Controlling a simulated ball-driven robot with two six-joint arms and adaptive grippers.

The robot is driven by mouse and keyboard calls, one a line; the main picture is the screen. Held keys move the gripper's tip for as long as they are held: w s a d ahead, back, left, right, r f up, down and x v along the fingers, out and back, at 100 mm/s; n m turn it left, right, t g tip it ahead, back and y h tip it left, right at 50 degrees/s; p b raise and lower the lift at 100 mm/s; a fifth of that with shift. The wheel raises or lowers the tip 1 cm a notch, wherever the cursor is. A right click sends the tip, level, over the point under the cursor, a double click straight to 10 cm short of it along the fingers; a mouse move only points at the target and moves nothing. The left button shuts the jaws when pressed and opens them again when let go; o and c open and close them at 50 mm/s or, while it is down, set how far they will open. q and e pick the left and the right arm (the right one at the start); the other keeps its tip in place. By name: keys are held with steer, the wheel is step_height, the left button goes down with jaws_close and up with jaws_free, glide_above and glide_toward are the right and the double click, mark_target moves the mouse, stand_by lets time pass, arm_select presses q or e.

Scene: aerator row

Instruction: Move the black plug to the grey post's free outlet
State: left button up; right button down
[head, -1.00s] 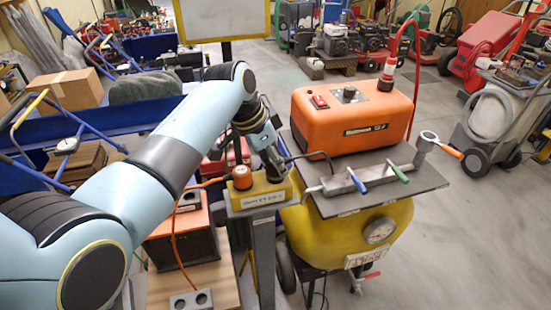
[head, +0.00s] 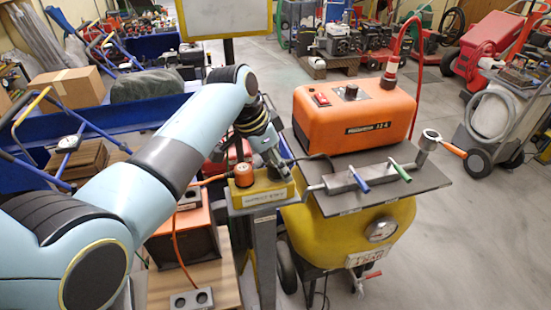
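The grey post (head: 264,240) stands at the centre with a yellow outlet box (head: 262,197) on top. An orange round plug (head: 243,175) with an orange cord sits in the box's left side. My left gripper (head: 277,170) points down at the box's right side, right beside the orange plug. A black cord (head: 312,157) runs from the orange machine (head: 354,122) to the gripper's fingers. The black plug itself is hidden or too small to make out there, and I cannot tell whether the fingers are closed on it. My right gripper is not in view.
The machine stands on a dark plate (head: 425,178) over a yellow tank (head: 345,235), with a valve manifold (head: 345,182) in front. An orange box (head: 183,240) and a grey two-hole block (head: 191,299) are left of the post. Open floor lies at right.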

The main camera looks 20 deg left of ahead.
arm_select(q)
steer(key=v, duration=1.2)
steer(key=s+a+f+n+y, duration=0.1)
steer(key=s+a+f+n, duration=0.15)
steer(key=s, duration=0.45)
steer(key=s+a+f+n+y, duration=0.15)
steer(key=s+f, duration=0.25)
steer(key=s, duration=0.4)
steer(key=s+a+r+n+y, duration=0.1)
steer(key=s+a+n, duration=0.1)
steer(key=s, duration=0.5)
steer(key=s+a+r+n+y, duration=0.1)
steer(key=s+a+n, duration=0.1)
steer(key=s, duration=0.6)
step_height(320, 180, down, 35)
steer(key=a+b, duration=0.2)
steer(key=b, duration=0.8)
steer(key=s+f+g+b, duration=0.1)
steer(key=s+f+b, duration=0.3)
steer(key=s+f, duration=0.6)
steer(key=s+a+f+g+b, duration=0.1)
steer(key=s+f+b, duration=0.4)
steer(key=s+f, duration=0.5)
step_height(320, 180, down, 7)
steer(key=shift+a+r+n, duration=0.1)
steer(key=shift+a+n, duration=0.05)
steer(key=shift+n, duration=0.25)
steer(key=shift+h, duration=0.25)
